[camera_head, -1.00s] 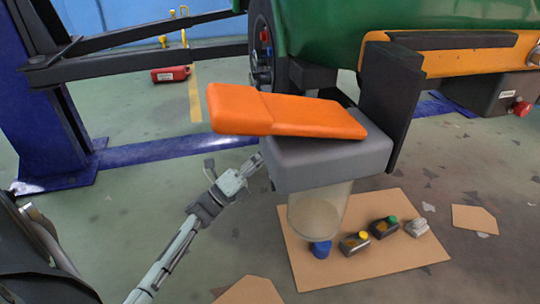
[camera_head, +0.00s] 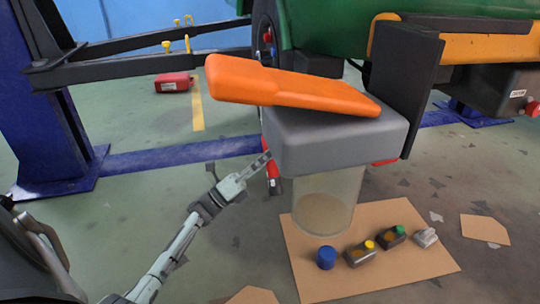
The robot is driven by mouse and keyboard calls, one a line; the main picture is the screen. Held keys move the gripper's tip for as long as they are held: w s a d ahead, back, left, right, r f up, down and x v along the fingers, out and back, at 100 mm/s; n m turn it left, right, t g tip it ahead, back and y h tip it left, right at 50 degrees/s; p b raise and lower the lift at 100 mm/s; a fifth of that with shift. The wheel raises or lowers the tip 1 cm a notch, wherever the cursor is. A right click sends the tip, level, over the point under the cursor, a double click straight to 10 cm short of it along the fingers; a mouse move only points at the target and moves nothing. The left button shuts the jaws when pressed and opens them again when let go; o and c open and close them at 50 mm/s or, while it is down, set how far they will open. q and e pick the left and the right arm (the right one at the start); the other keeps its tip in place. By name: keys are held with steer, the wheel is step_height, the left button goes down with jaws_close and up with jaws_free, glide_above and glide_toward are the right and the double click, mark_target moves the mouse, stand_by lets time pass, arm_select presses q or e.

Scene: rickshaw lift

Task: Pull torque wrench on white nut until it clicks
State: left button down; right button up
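My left gripper (camera_head: 252,173) reaches in from the lower left, its tip just left of the grey box (camera_head: 340,148) under a tilted orange panel (camera_head: 290,88). A small red and silver piece (camera_head: 272,178) shows right beside the tip. I cannot tell whether it is a torque wrench or whether it is held. The finger gap is too small to read. I see no white nut. My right gripper is not in view.
A translucent container (camera_head: 325,205) is under the grey box. A blue cap (camera_head: 326,258) and small bottles (camera_head: 361,254) stand on cardboard (camera_head: 410,275). A blue lift post (camera_head: 50,140) is at left, a red case (camera_head: 173,83) behind. The floor between is clear.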

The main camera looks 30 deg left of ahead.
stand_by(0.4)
arm_select(q)
steer(key=shift+a+n+p, duration=0.1)
steer(key=shift+n+p, duration=0.3)
steer(key=shift+y, duration=0.3)
steer(key=shift+a, duration=0.15)
